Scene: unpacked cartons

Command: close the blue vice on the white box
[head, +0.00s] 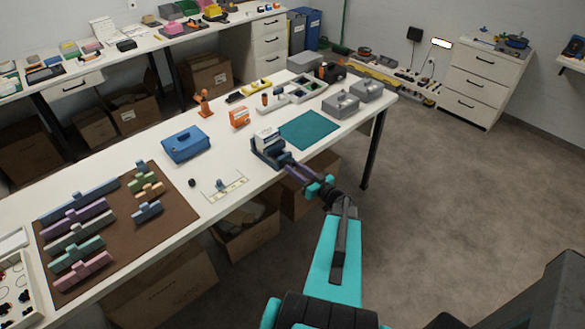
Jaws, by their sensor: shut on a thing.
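The blue vice (262,154) stands near the front edge of the white table. The white box (265,135) sits upright at the vice's jaws; whether both jaws touch it is too small to tell. My gripper (287,162) reaches in from the lower right and meets the near right end of the vice. It is shut on the vice's handle, which is mostly hidden by the fingers.
A blue case (186,145) stands to the left, and an orange box (239,117) behind. A small clear tray (225,186) lies front left. A brown mat (118,226) with several coloured blocks fills the left end.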

